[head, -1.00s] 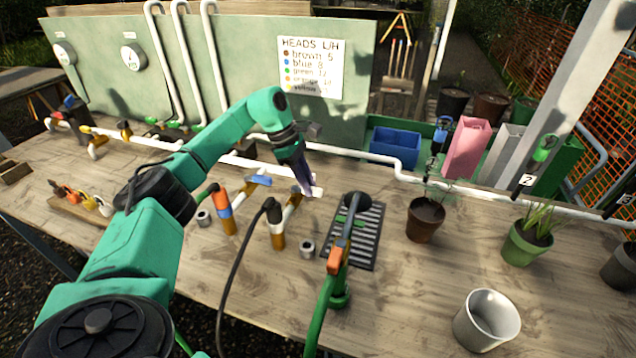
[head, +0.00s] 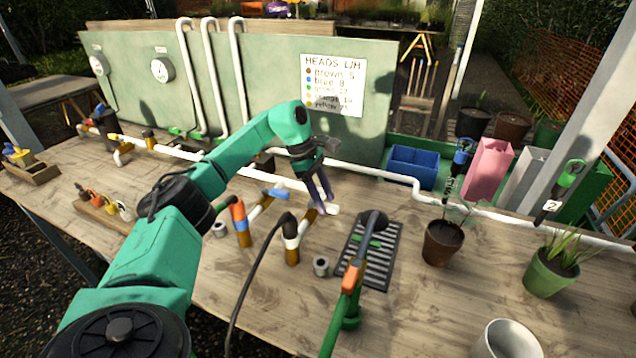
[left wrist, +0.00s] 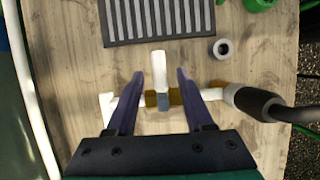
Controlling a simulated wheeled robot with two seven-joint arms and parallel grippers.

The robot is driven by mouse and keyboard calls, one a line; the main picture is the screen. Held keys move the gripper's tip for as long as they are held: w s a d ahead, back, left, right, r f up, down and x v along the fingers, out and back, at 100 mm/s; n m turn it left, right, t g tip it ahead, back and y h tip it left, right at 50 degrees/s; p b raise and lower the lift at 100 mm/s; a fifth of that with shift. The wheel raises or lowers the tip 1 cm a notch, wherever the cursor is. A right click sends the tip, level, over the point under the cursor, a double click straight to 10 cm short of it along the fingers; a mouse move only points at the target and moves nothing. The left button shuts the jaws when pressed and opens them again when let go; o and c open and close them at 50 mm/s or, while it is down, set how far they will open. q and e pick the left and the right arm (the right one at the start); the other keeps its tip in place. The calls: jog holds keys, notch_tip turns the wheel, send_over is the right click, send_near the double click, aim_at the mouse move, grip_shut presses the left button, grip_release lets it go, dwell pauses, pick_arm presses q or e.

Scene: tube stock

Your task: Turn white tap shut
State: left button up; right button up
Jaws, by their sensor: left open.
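The white tap has a white lever (left wrist: 159,72) on a brass-coloured valve body in a short pipe run. In the left wrist view the lever points up the picture, across the pipe, towards the grate. In the head view the white lever (head: 329,208) shows just by my fingertips. My left gripper (head: 321,201) points down at the tap and is open. In the left wrist view its two dark fingers (left wrist: 160,74) stand either side of the lever, with gaps on both sides. Contact with the pipe below is unclear. My right gripper is not in view.
A blue-handled tap (head: 275,194) stands left of the white one. A black hose (head: 262,252) joins the pipe near it. A slotted grate (head: 382,262) with a green-and-orange hose fitting lies to the right. A brown pot (head: 442,246) stands beyond on the wooden bench.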

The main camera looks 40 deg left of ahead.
pick_arm(q)
jog(key=v, duration=1.4)
jog(key=shift+a, duration=0.15)
